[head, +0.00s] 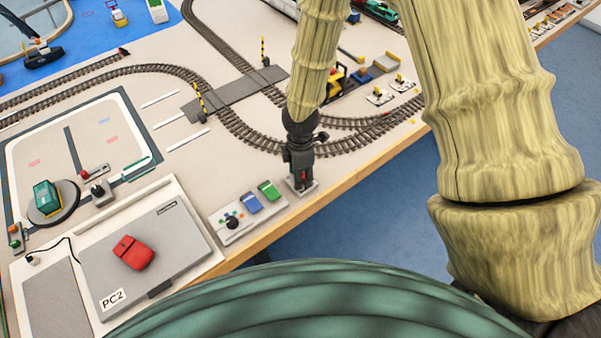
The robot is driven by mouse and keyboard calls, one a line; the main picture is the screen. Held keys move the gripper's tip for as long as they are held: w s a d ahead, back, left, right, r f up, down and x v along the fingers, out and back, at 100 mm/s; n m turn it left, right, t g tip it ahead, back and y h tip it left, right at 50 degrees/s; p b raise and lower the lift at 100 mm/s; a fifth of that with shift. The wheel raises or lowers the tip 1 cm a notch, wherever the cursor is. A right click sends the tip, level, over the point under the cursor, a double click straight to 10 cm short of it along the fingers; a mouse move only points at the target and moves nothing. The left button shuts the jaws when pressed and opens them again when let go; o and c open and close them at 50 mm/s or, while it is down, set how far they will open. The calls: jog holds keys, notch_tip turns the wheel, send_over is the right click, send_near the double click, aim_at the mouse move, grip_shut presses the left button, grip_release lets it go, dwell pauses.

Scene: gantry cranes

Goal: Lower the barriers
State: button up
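Two slim yellow-and-black striped barriers stand upright at a grey level crossing (236,94): the near barrier (199,98) on its left side, the far barrier (263,50) behind it. My dark gripper (301,182) points straight down over a small grey plate (304,188) at the table's front edge. Something red shows low between or behind its fingers; I cannot tell whether they grip it. Left of the gripper is a light control panel (233,232) with a black knob (232,222), a blue rocker (252,204) and a green rocker (269,190).
Model train tracks (240,130) curve across the table. A green box (46,196) sits on a round turntable. Yellow vehicles (340,82) stand behind my arm. The table's front edge is close to my gripper.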

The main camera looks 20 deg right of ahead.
jog(key=c, duration=0.6)
jog(key=shift+c, duration=0.2)
jog(key=shift+m, duration=0.3)
jog(key=m, duration=0.6)
jog(key=shift+m+p, duration=0.3)
jog(key=shift+p, duration=0.05)
jog(key=m, duration=0.5)
jog(key=m+p, duration=0.1)
jog(key=m, duration=0.4)
jog(key=shift+m, duration=0.4)
